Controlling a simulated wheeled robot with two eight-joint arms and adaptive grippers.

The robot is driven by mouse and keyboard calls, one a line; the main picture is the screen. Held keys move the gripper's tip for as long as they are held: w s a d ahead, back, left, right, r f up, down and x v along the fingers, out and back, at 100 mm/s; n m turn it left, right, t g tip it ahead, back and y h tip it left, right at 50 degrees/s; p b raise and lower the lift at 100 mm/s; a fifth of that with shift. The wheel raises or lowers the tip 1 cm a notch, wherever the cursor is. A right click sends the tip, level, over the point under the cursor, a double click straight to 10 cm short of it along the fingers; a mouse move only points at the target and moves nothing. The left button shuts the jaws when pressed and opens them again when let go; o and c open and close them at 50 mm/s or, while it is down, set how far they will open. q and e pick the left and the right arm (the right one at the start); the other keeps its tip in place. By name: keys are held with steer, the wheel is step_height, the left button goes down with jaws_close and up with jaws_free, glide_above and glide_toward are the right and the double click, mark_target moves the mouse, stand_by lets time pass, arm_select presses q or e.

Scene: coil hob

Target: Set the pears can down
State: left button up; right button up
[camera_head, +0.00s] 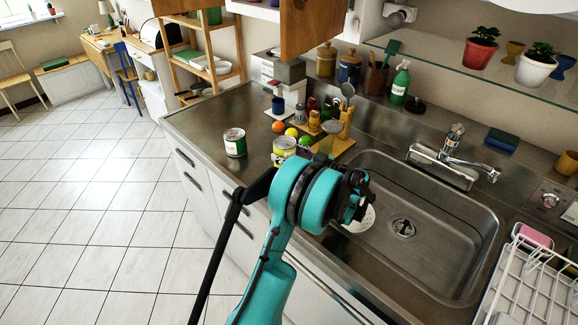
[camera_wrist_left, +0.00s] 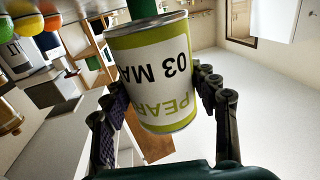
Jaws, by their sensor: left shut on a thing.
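The pears can (camera_head: 284,147), with a yellow-green and white label, is at the counter's front part, left of the sink. In the left wrist view the pears can (camera_wrist_left: 150,75) fills the middle, its lettering upside down. My left gripper (camera_wrist_left: 160,88) is shut on it, with one dark finger on each side. In the head view my left gripper (camera_head: 305,155) is largely hidden behind my teal wrist. I cannot tell whether the can's base touches the counter. My right gripper is not in view.
A green can (camera_head: 235,143) stands to the left on the counter (camera_head: 205,118). An orange fruit (camera_head: 278,127), a yellow one (camera_head: 291,132) and a green one (camera_head: 305,141) lie just behind. A wooden board (camera_head: 338,148) and the sink (camera_head: 440,240) are to the right. Bare counter lies around the green can.

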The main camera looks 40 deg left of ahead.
arm_select(q)
steer(key=shift+w+a+f, duration=0.3)
steer(key=shift+w+f, duration=0.2)
steer(key=shift+w, duration=0.25)
step_height(320, 180, down, 4)
steer(key=shift+f+b, duration=0.1)
steer(key=shift+b, duration=1)
steer(key=o, duration=1.6)
